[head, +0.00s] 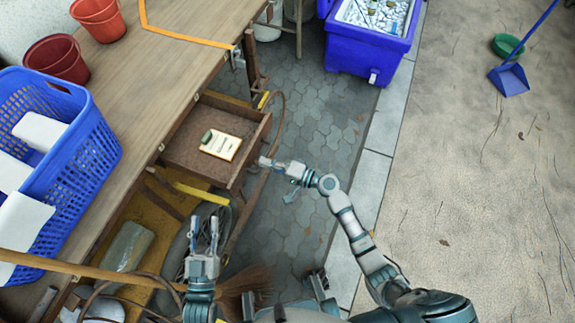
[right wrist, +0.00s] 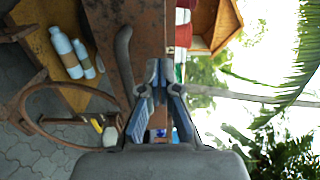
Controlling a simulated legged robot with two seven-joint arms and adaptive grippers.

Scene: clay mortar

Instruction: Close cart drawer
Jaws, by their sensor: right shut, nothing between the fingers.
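The brown wooden drawer (head: 182,152) is pulled out from under the table top in the head view. A cream booklet or box (head: 220,145) with a small dark object on it lies inside. My right gripper (head: 263,162) is shut and empty at the outer side of the drawer front; I cannot tell if it touches. In the right wrist view, the shut fingers (right wrist: 161,66) are close beside a dark curved handle (right wrist: 125,60) on a rusty brown panel (right wrist: 143,22). My left gripper (head: 204,222) has its fingers apart, empty, below the drawer in the picture.
The wooden table (head: 130,85) carries a blue basket (head: 85,160) and red pots (head: 57,58). A blue cooler (head: 365,55) stands on the paving at the top. A broom (head: 243,284) lies near my left arm.

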